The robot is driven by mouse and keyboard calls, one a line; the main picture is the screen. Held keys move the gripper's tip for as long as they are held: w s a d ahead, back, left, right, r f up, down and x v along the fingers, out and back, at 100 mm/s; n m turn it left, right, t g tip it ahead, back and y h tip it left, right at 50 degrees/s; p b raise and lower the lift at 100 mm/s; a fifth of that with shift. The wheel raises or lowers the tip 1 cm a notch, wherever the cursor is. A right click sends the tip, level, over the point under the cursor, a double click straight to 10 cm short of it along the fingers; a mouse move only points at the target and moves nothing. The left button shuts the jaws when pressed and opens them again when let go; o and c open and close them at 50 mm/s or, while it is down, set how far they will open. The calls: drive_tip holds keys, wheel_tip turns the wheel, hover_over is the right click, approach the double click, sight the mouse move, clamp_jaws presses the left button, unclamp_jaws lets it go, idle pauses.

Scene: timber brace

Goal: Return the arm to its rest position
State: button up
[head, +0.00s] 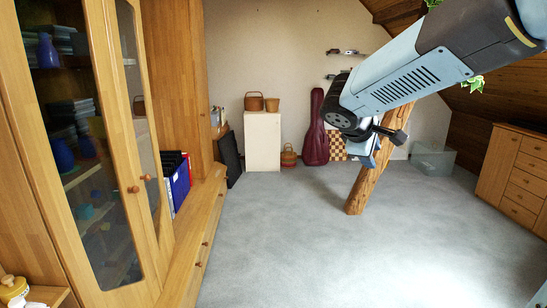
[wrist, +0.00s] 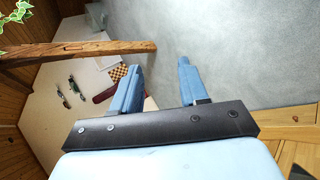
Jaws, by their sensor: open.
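My gripper (wrist: 157,85) is open and empty in the wrist view, with its two blue fingers apart. In the head view my gripper (head: 378,148) shows at the end of my arm, in front of the timber brace. The timber brace (head: 367,185) stands tilted on the grey carpet and is partly hidden by my arm. In the wrist view the timber brace (wrist: 80,50) runs in from the left, apart from the fingers.
A wooden cabinet (head: 128,60) with glass doors stands close on the left. A white pedestal (head: 262,140), a dark red instrument case (head: 316,130) and a checkered board (head: 335,143) are at the back. A drawer chest (head: 515,170) stands right. The carpet (head: 290,240) between is clear.

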drive_tip(key=s+f+m+y, duration=0.1)
drive_tip(key=s+m+y, duration=0.2)
drive_tip(key=s, duration=0.8)
drive_tip(key=s+f+m+g+y, duration=0.1)
drive_tip(key=s+f+m+y, duration=0.1)
drive_tip(key=s+m, duration=0.5)
drive_tip(key=shift+s+a+m+y, duration=0.4)
drive_tip(key=shift+s+y, duration=0.4)
drive_tip(key=shift+s, duration=1.2)
